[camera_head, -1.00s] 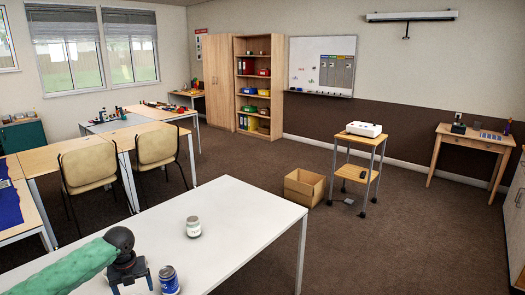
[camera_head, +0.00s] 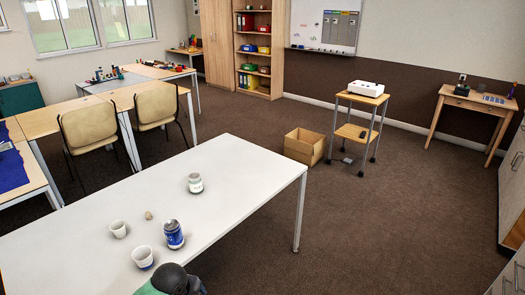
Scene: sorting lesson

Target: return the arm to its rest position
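My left arm (camera_head: 172,279) shows only as a green sleeve and a dark wrist joint at the bottom edge, in front of the white table (camera_head: 75,235). The fingers of its gripper are cut off below the picture. A blue can (camera_head: 173,235) stands upright on the table just beyond the wrist, apart from it in the picture. Two white cups (camera_head: 142,257) (camera_head: 118,229) stand left of the can. A small tan lump (camera_head: 148,215) lies near them. A white jar (camera_head: 195,183) stands farther back. My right gripper is not in view.
Open carpet lies right of the table. A cardboard box (camera_head: 304,146) and a trolley (camera_head: 355,132) with a white device (camera_head: 366,88) stand beyond it. Chairs (camera_head: 88,130) and desks are at the left, and grey drawers (camera_head: 510,275) are at the lower right.

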